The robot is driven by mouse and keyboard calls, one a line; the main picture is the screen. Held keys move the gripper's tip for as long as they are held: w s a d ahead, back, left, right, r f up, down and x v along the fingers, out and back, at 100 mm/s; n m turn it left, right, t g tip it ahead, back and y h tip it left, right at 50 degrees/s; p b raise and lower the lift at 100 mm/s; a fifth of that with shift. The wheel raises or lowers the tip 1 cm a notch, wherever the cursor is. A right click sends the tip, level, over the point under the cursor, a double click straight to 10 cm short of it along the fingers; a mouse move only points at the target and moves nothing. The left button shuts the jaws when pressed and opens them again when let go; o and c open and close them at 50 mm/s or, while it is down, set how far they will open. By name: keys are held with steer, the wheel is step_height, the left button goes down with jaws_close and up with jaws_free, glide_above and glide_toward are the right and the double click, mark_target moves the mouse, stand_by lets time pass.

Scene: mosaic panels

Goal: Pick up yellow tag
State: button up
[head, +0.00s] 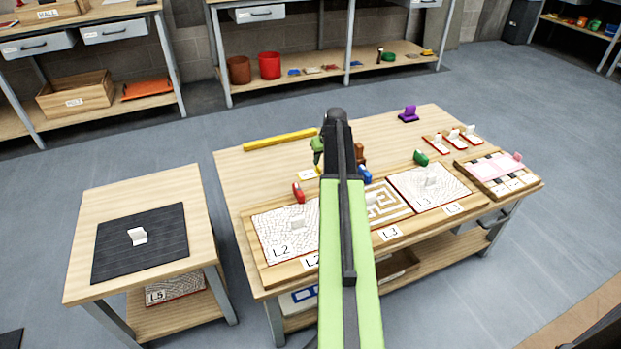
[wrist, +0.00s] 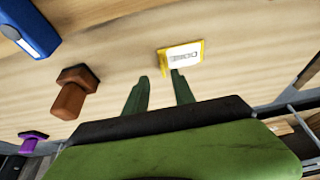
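The yellow tag (wrist: 181,56) is a small flat card with a yellow border and a pale face with upside-down dark lettering. It lies on the wooden tabletop. My gripper (wrist: 160,76) is open, its two green fingers apart with bare wood showing between them. The tag is just beyond the fingertips, in line with the right finger and overlapping its tip in the picture; I cannot tell if they touch. In the head view the tag (head: 308,174) shows partly, left of my arm. The arm hides most of the gripper there.
In the wrist view, a brown knob-like piece (wrist: 74,92), a blue piece (wrist: 30,28) and a purple piece (wrist: 33,140) stand to the left. In the head view, a yellow bar (head: 280,139) lies behind the tag, and a red piece (head: 298,192) and patterned panels (head: 285,231) are in front.

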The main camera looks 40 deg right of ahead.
mark_target(309, 172)
steer(key=b+x, duration=0.3)
steer(key=x, duration=0.2)
steer(key=shift+w+a+b, duration=0.1)
steer(key=shift+a+b, duration=0.15)
steer(key=shift+b, duration=0.1)
steer(key=shift+r, duration=0.25)
steer(key=shift+c, duration=0.3)
jaws_close()
